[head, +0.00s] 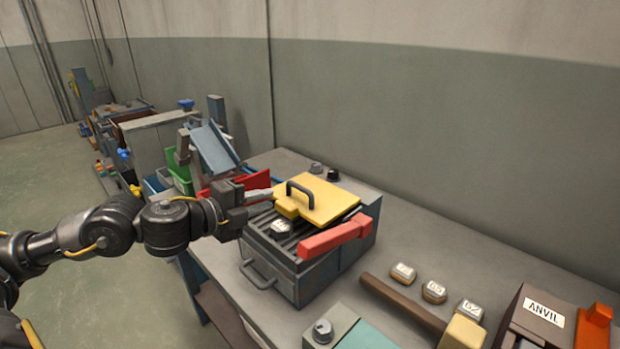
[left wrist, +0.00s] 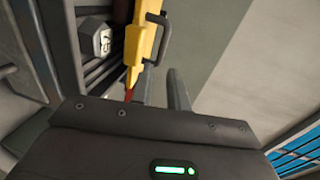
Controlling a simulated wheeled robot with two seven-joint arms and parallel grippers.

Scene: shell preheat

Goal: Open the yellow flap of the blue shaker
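The yellow flap (head: 325,200) with a dark handle (head: 300,187) lies over the back of a slatted box (head: 325,276), which looks dark grey rather than blue. The slats in front of the flap are bare, apart from a grey block with a pale marked top (head: 281,228). My left gripper (head: 262,195) is at the flap's left edge. In the left wrist view the flap (left wrist: 141,45) shows nearly edge-on beside my fingers (left wrist: 162,88). A gap shows between the fingers, and nothing is clearly held. Whether they touch the flap is unclear. My right gripper is out of view.
A red bar (head: 330,238) lies across the box's right side, and a metal handle (head: 258,274) sticks out in front. A hammer (head: 420,312), several marked blocks (head: 434,292) and an anvil box (head: 538,318) are on the bench to the right. Bins stand behind at left.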

